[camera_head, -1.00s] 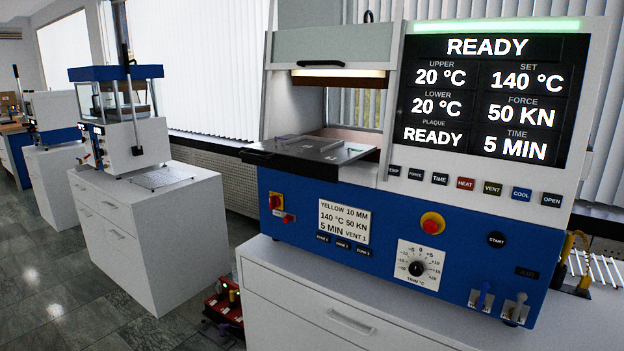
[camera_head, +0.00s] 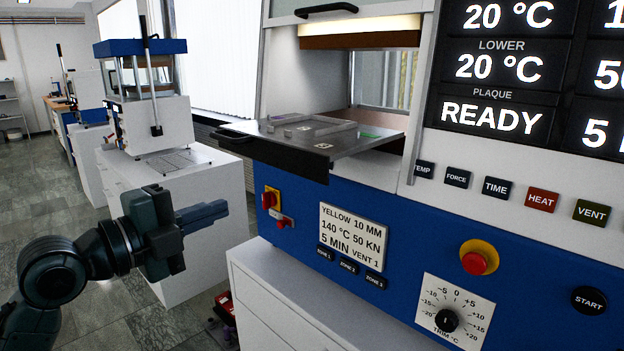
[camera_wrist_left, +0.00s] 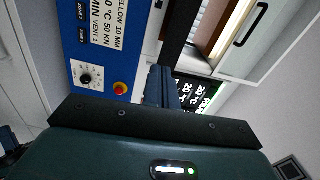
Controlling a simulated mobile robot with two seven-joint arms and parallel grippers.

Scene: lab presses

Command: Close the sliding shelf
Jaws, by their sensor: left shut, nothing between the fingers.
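The sliding shelf (camera_head: 285,133) is a grey metal plate with a dark front edge and a dark handle at its left. It sticks out of the open chamber of the blue and white press (camera_head: 300,205). My left gripper (camera_head: 222,209) is shut and empty, in front of the press, left of and lower than the shelf, apart from it. In the left wrist view its shut fingers (camera_wrist_left: 160,88) point toward the press front. My right gripper is not in view.
The raised chamber door (camera_head: 330,9) has a dark handle. A red stop button (camera_head: 475,262) and a trim dial (camera_head: 447,319) sit on the blue panel. A white cabinet (camera_head: 290,305) supports the press. Another press (camera_head: 150,115) stands on a cabinet at the left.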

